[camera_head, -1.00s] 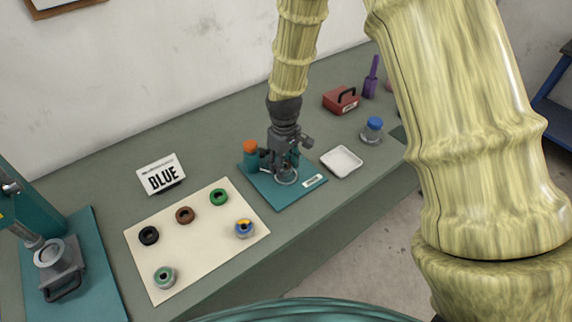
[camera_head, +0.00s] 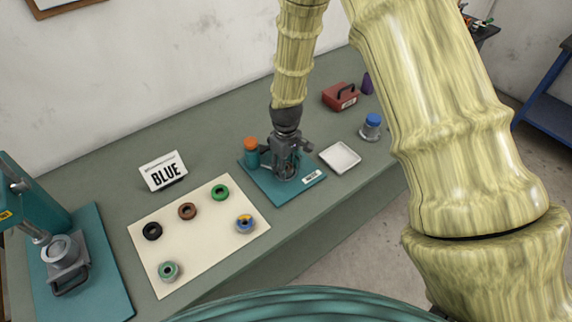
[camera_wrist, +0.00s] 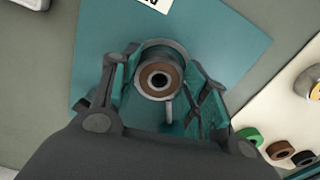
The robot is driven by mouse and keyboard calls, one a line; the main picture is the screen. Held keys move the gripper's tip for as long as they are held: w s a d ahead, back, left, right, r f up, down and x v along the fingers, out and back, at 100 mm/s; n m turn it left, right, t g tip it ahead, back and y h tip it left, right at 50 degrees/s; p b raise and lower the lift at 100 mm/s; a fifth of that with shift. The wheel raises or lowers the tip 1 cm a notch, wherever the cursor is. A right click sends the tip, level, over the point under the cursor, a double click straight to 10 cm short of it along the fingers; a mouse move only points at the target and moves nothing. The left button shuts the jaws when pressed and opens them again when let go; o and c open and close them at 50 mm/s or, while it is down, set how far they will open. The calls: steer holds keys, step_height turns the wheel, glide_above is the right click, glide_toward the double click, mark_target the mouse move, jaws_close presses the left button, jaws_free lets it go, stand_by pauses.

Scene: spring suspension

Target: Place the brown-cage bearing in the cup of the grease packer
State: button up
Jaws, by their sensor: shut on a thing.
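The brown-cage bearing (camera_wrist: 160,78) shows in the wrist view as a grey ring with a brown band and dark bore. My gripper (camera_wrist: 158,88) is shut on it, with a finger on each side. In the head view my gripper (camera_head: 287,168) points down over the grease packer's teal base (camera_head: 263,184) and hides most of the cup. A grey rim (camera_wrist: 150,46) shows around the bearing in the wrist view. The bearing lines up with the cup, but I cannot tell how deep it sits.
An orange-capped teal canister (camera_head: 251,150) stands close left of my gripper. A white tray (camera_head: 340,157) and a blue-capped jar (camera_head: 371,126) are to the right.

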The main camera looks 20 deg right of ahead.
steer(key=shift+f, duration=0.15)
steer(key=o, duration=1.1)
steer(key=shift+r, duration=0.2)
steer(key=shift+r+b, duration=2.1)
steer(key=shift+r, duration=3.85)
